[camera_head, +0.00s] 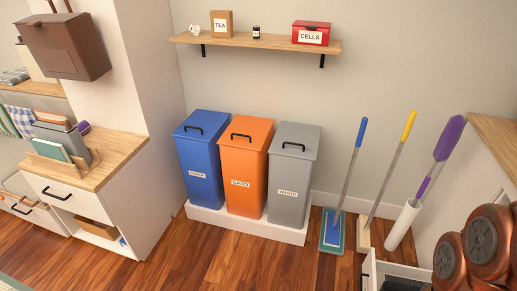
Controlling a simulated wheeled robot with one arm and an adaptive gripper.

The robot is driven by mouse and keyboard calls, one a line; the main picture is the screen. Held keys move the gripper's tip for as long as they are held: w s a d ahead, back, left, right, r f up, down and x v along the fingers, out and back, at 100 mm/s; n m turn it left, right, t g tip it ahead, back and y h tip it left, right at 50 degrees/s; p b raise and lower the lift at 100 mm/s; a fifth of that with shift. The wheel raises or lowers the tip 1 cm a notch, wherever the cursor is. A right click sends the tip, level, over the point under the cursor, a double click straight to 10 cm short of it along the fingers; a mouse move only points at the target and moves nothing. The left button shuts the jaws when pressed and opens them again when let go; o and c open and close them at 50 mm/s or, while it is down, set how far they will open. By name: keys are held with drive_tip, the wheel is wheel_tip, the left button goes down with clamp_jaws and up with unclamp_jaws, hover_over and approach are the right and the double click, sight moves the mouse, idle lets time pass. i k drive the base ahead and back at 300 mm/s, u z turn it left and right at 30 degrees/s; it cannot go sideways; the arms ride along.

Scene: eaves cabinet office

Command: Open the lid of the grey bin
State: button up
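The grey bin (287,185) stands at the right end of a row of three bins against the back wall. It has a white label reading "WASTE" on its front. Its grey lid (295,138) lies flat and closed, with a black handle (293,146) on top near the front edge.
An orange bin (241,190) and a blue bin (200,173) stand left of it on a white plinth (247,229). A wooden shelf (265,42) hangs above. A blue-handled mop (350,180) and a broom (390,170) lean to the right. Wooden floor (200,260) in front is clear.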

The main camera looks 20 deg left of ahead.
sight(296, 140)
drive_tip(key=z, duration=1.25)
drive_tip(key=k, duration=0.1)
drive_tip(key=u, duration=3)
drive_tip(key=i, duration=2.4)
drive_tip(key=z, duration=1.25)
drive_tip(key=i, duration=0.6)
drive_tip(key=z, duration=0.4)
